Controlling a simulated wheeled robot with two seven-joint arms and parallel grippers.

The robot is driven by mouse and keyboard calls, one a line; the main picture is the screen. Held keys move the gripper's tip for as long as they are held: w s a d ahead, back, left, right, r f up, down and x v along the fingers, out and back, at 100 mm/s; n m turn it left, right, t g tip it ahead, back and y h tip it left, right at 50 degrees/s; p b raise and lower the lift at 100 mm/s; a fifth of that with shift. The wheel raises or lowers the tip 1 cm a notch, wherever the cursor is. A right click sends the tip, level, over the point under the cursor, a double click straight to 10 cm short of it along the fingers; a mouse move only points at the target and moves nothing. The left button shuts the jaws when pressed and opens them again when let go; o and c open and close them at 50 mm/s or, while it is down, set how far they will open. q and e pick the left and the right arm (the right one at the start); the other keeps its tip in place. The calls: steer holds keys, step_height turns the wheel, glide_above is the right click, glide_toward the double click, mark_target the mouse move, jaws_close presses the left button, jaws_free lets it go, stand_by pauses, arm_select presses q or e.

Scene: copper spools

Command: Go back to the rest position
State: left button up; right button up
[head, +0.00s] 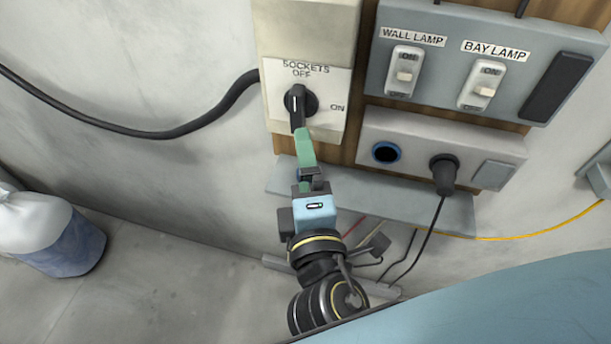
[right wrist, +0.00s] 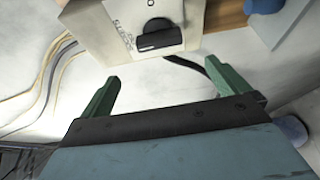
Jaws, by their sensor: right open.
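My right gripper (head: 304,143) comes up from the bottom middle of the head view, its green fingers seen edge-on just below the black SOCKETS knob (head: 297,98). In the right wrist view the right gripper (right wrist: 163,82) is open, with nothing between its two fingers. The knob (right wrist: 158,36) there lies beyond the fingertips, apparently clear of them. The knob's grip stands about upright under the OFF label, with ON to its right. My left gripper is not in view.
A grey panel (head: 446,80) with WALL LAMP and BAY LAMP switches is to the right. Below it a socket box (head: 425,133) holds a black plug (head: 444,174). A narrow ledge (head: 400,204) runs beneath. A black cable (head: 150,132) hangs left. A blue-and-white container (head: 55,235) stands at far left.

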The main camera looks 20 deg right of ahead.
steer(key=shift+s, duration=0.25)
stand_by(0.3)
steer(key=w+a+f+n+g+y+b, duration=0.1)
steer(key=a+f+g+y+b, duration=0.1)
steer(key=f, duration=0.8)
steer(key=w+a+f+g+y+b, duration=0.1)
steer(key=f+b, duration=0.1)
steer(key=f, duration=0.8)
steer(key=s+d+f+m+g+y+b, duration=0.1)
steer(key=s+f+g+b, duration=0.15)
steer(key=f, duration=1.05)
steer(key=s+d+f+m+g+b, duration=0.1)
steer(key=s+f+g+b, duration=0.15)
steer(key=f, duration=0.95)
steer(key=s+d+f+m+g+b, duration=0.2)
steer(key=s+d+f+m+g, duration=0.15)
steer(key=s+f, duration=0.45)
steer(key=s+d+f+m+g+b, duration=0.2)
steer(key=s+d+f, duration=0.3)
steer(key=f, duration=0.8)
steer(key=s+d+f+m+g+b, duration=0.1)
steer(key=s+d+f+m, duration=0.2)
steer(key=s, duration=0.4)
steer(key=s+d+f+m+g+b, duration=0.2)
steer(key=s+d+f+m, duration=0.1)
steer(key=s+f, duration=0.3)
steer(key=shift+s+d+f+m, duration=0.15)
steer(key=shift+s+d+m, duration=0.2)
steer(key=shift+s+m, duration=0.1)
